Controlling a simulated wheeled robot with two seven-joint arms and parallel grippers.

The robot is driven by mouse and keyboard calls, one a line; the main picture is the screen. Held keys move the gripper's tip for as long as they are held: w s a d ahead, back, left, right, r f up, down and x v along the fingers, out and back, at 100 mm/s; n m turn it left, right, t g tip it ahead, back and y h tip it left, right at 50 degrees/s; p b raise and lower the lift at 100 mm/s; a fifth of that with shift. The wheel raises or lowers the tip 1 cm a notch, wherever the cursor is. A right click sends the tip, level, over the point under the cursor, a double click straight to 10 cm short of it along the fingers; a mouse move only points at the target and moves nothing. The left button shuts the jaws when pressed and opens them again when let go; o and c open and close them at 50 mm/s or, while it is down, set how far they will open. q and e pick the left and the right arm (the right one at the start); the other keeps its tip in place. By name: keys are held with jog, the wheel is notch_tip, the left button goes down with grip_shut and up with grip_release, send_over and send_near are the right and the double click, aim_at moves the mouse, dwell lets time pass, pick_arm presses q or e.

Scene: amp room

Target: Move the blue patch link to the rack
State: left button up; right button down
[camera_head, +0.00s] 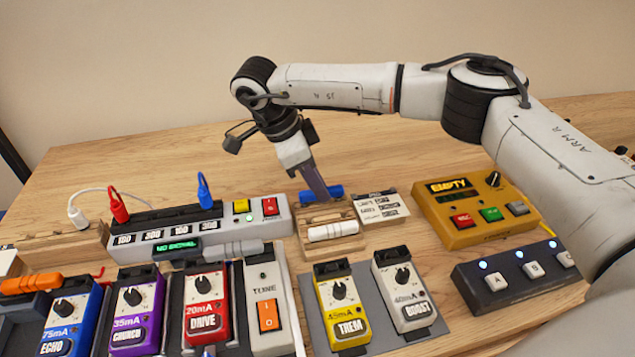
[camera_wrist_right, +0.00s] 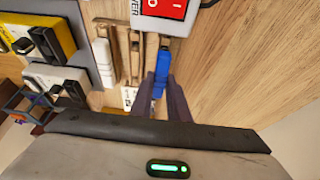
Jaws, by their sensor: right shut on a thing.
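The blue patch link (camera_head: 334,190) is a short blue bar at the back edge of the small wooden rack (camera_head: 303,236). My right gripper (camera_head: 322,196) points down and is shut on it. In the right wrist view the blue link (camera_wrist_right: 161,70) sits between the two fingertips (camera_wrist_right: 160,88), in line with the rack's slots (camera_wrist_right: 127,55). I cannot tell whether it rests in the rear slot or is just above it. A white link (camera_head: 333,232) lies in the front slot, and the middle slot looks empty. My left gripper is not in view.
A power supply (camera_head: 270,226) with plugged cables and a red switch stands just left of the rack. A label card (camera_head: 381,207) and yellow looper box (camera_head: 475,215) are to its right. Several pedals (camera_head: 340,305) line the front. The table behind is clear.

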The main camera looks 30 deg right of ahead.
jog(key=shift+f, duration=0.4)
dwell(0.8)
jog(key=c, duration=1.2)
grip_release()
jog(key=shift+r, duration=0.1)
jog(key=shift+r+p, duration=2.5)
jog(key=shift+r, duration=0.9)
